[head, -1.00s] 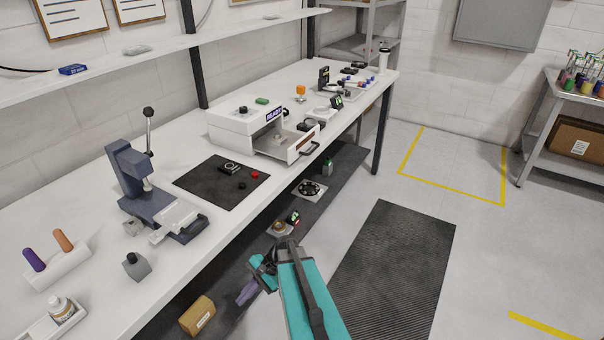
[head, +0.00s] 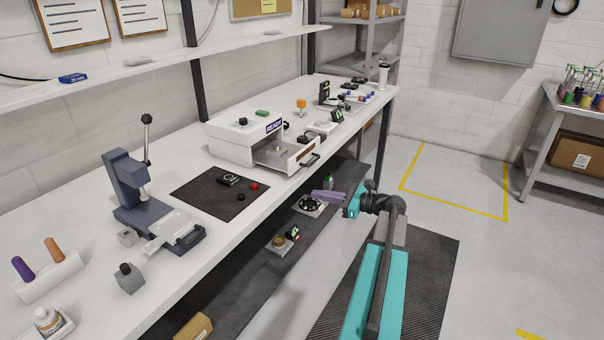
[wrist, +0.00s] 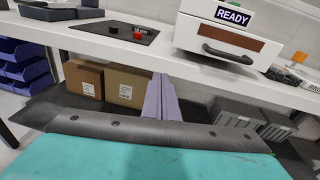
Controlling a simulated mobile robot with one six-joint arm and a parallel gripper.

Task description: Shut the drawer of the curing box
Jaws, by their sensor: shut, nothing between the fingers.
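The curing box (head: 230,145) is a white box with a READY sign on the bench top. Its drawer (head: 290,158) stands pulled out toward the bench's front edge, with a dark handle (head: 309,161) on its front. A small round item rests inside the drawer. In the wrist view the drawer front (wrist: 220,40) shows a brown panel and the dark handle (wrist: 228,54). My gripper (head: 318,195) has purple fingers shut with nothing between them. It is in front of the bench edge, below and apart from the handle. Its fingers (wrist: 160,88) point toward the bench.
A black mat (head: 220,190) with small parts lies left of the box, and a press (head: 150,200) stands farther left. The lower shelf (head: 255,275) under the bench top holds small items. Cardboard boxes (wrist: 105,82) show below the bench. Open floor lies right of my arm.

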